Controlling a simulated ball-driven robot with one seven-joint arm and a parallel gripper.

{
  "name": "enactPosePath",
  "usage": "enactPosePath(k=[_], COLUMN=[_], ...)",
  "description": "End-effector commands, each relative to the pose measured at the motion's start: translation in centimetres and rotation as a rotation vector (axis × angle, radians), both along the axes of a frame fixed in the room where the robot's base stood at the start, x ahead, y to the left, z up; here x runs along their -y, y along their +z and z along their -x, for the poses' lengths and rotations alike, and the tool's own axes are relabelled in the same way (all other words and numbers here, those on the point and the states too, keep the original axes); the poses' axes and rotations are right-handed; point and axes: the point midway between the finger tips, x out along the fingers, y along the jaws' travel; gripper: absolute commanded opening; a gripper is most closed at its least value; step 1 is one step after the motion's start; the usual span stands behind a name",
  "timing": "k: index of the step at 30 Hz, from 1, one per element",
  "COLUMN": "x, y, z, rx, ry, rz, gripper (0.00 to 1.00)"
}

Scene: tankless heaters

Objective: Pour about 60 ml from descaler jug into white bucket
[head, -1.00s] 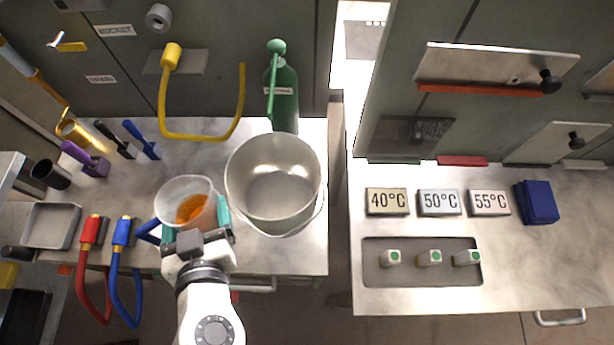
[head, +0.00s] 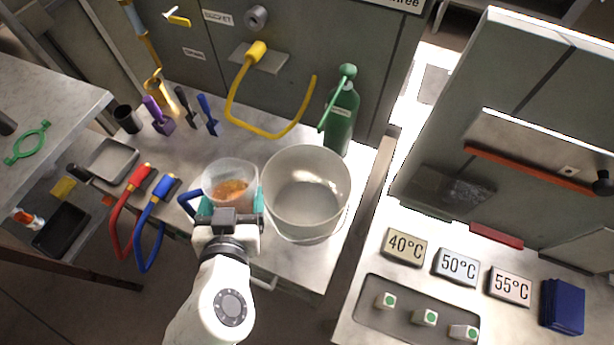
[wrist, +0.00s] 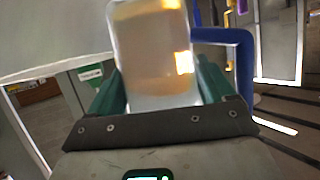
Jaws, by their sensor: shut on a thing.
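The descaler jug (head: 226,178) is a clear, wide-mouthed jug with orange liquid in it and a blue handle. My gripper (head: 232,208) is shut on the jug, with its teal fingers on either side. In the wrist view the jug (wrist: 152,60) stands between the green fingers (wrist: 160,95), with its blue handle (wrist: 240,65) to the right. The white bucket (head: 306,190) is a large, pale, open pail just right of the jug. Its inside looks empty. The jug looks about upright, its rim close to the bucket's left rim. Whether they touch is unclear.
A green bottle (head: 341,118) stands behind the bucket. A yellow hose (head: 232,98) arches behind the jug. Red (head: 126,200) and blue (head: 150,225) hoses hang at the bench's front left. A grey tray (head: 113,160) lies further left. A second bench with temperature signs (head: 457,266) is at right.

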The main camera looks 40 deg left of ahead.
Motion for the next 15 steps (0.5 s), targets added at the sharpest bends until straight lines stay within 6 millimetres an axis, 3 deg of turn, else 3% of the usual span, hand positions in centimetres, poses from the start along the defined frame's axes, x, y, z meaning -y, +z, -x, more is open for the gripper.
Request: enactPosePath(k=[8, 15], x=[0.3, 0.7], y=[2.7, 1.7], z=[-0.5, -1.2], rx=[-0.114, -0.248], ry=[-0.002, -0.002], rz=[-0.073, -0.156], gripper=[0.34, 0.34])
